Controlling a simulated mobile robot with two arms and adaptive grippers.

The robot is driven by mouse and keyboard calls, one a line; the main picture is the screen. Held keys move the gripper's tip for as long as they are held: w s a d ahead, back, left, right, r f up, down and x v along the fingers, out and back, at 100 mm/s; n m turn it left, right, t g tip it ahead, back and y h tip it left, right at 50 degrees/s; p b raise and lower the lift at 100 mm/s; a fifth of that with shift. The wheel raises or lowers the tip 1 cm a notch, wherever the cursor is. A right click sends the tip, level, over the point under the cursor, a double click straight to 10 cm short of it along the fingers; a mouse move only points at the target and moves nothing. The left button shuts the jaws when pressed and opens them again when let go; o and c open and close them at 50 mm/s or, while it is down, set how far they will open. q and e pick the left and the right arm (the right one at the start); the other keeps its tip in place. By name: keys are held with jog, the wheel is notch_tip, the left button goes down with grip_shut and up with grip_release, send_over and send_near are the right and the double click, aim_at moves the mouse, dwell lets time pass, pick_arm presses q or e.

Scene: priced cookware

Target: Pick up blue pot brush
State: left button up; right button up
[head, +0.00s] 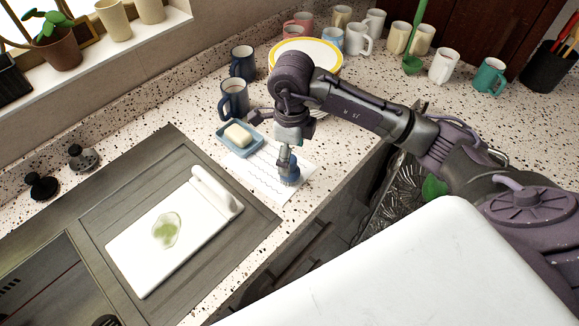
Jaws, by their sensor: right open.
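The blue pot brush (291,178) stands on a white sheet of paper with writing (258,176) on the counter. My right gripper (288,163) points down right over the brush, with its fingers at the brush's top. It is open, and the fingers hide part of the brush's upper end. I cannot tell whether the fingers touch it. My left gripper is not in view.
A blue dish with soap (239,136) is close left of my right gripper, and dark blue mugs (234,99) stand behind it. A white cutting board (172,235) lies on the drainer. Several mugs (442,66) stand at the back. The counter's front edge is near the brush.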

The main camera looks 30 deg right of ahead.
notch_tip(320, 180, down, 2)
jog(key=shift+a+f+p, duration=0.1)
jog(key=shift+a+p, duration=0.05)
jog(key=shift+p, duration=0.5)
notch_tip(320, 180, down, 3)
jog(key=shift+f+p, duration=0.15)
jog(key=shift+p, duration=0.4)
jog(key=shift+f, duration=0.2)
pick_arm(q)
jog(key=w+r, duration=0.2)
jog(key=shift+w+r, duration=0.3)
pick_arm(e)
jog(key=c, duration=1.3)
